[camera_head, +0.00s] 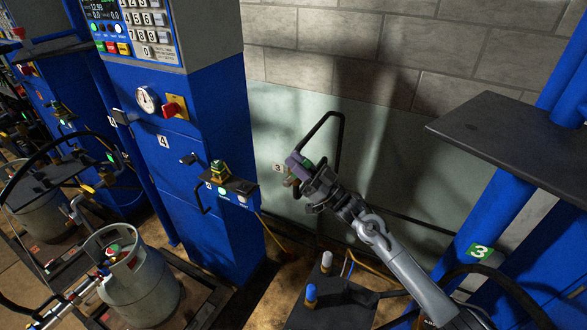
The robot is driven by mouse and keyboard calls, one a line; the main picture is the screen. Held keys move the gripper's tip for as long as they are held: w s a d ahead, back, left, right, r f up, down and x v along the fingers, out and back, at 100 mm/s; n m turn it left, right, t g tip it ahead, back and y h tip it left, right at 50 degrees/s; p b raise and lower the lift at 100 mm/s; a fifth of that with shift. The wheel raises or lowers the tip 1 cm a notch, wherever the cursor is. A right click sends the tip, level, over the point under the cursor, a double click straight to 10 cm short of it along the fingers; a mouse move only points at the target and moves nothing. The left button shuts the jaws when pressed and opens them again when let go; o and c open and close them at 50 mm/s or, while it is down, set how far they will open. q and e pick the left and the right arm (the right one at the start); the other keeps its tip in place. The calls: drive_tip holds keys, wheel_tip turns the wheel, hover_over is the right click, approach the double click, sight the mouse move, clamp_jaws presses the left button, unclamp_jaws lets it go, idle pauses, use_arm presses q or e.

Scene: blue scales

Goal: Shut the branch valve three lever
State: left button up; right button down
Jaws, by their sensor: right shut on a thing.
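The branch valve three lever (289,182) is at the pale green wall panel, beside a small plate marked 3 (277,168). Only a little of it shows, because my right gripper covers most of it. My right gripper (300,170) reaches in from the lower right and is shut on the lever. The lever's exact angle cannot be told. My left gripper is not in view.
A black hose (341,135) loops up the wall just behind my right gripper. A blue scale cabinet marked 4 (200,125) stands left, with a grey cylinder (140,290) before it. A dark shelf (510,130) on blue posts juts in at right.

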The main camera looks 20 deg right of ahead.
drive_tip(key=shift+s+d, duration=0.1)
drive_tip(key=shift+s, duration=0.05)
idle(0.3)
drive_tip(key=c, duration=1.2)
unclamp_jaws()
drive_tip(key=shift+o, duration=0.2)
drive_tip(key=shift+f, duration=0.1)
drive_tip(key=v, duration=1)
drive_tip(key=shift+s+f, duration=0.15)
drive_tip(key=shift+f, duration=0.15)
drive_tip(key=shift+d, duration=0.15)
